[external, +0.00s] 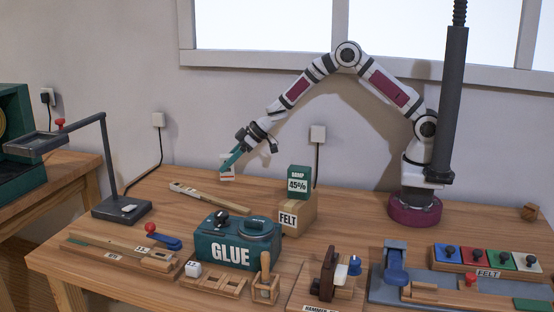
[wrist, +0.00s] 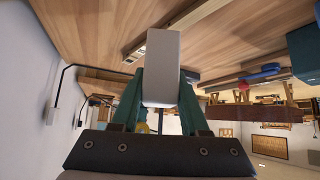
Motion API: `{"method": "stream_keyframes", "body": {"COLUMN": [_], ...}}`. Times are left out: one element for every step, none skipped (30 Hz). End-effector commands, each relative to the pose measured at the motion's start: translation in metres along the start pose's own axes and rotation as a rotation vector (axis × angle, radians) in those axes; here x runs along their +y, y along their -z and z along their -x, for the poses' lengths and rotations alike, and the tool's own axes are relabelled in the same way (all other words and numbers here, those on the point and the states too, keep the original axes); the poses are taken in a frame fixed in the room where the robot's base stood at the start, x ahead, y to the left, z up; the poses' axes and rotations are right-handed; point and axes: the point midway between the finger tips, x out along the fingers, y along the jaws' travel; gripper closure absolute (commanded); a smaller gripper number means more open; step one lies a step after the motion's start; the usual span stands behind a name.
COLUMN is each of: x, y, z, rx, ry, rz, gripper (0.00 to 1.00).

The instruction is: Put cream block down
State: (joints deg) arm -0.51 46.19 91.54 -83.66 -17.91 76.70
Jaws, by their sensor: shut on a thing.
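The cream block (external: 228,175) shows pale, with a dark and red mark, near the back of the wooden table (external: 160,190). My gripper (external: 229,164) has teal fingers, which reach down and to the left onto the block. In the wrist view the cream block (wrist: 162,55) stands between the two teal fingers of my gripper (wrist: 161,88), which are shut on it. Its plain long face is toward the camera. I cannot tell whether the block touches the table or hangs just above it.
A wooden key stick (external: 208,197) lies in front of the block. A black lamp (external: 120,208) stands at left. The teal glue box (external: 235,240) and the felt box (external: 297,215) with a humidity box (external: 298,181) on top stand nearer and right. Trays fill the front.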

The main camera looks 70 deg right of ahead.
Motion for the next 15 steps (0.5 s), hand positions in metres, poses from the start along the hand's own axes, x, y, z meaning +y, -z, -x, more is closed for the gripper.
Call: {"method": "stream_keyframes", "body": {"x": [0.017,0.026,0.037,0.044,0.051,0.06,0.066,0.072,0.079,0.085,0.09,0.097,0.095,0.094,0.094], "y": [-0.004,-0.007,-0.01,-0.013,-0.015,-0.017,-0.019,-0.021,-0.023,-0.024,-0.026,-0.028,-0.032,-0.036,-0.04], "z": [0.005,0.007,0.011,0.013,0.015,0.017,0.019,0.021,0.023,0.025,0.026,0.029,0.024,0.02,0.015], "rx": [0.0,0.001,0.0,0.0,0.0,0.001,0.001,0.0,0.001,0.001,0.001,0.001,-0.002,-0.003,-0.002], "ry": [-0.004,-0.004,-0.004,-0.003,-0.004,-0.003,-0.003,-0.003,-0.003,-0.003,-0.003,-0.003,0.0,0.001,0.001], "rz": [-0.003,-0.004,-0.004,-0.003,-0.003,-0.003,-0.003,-0.002,-0.003,-0.002,-0.002,-0.002,-0.003,-0.003,-0.002], "gripper": [1.0,1.0,1.0,1.0,1.0,1.0,1.0,1.0,1.0,1.0,1.0,1.0,1.0,1.0,1.0]}}
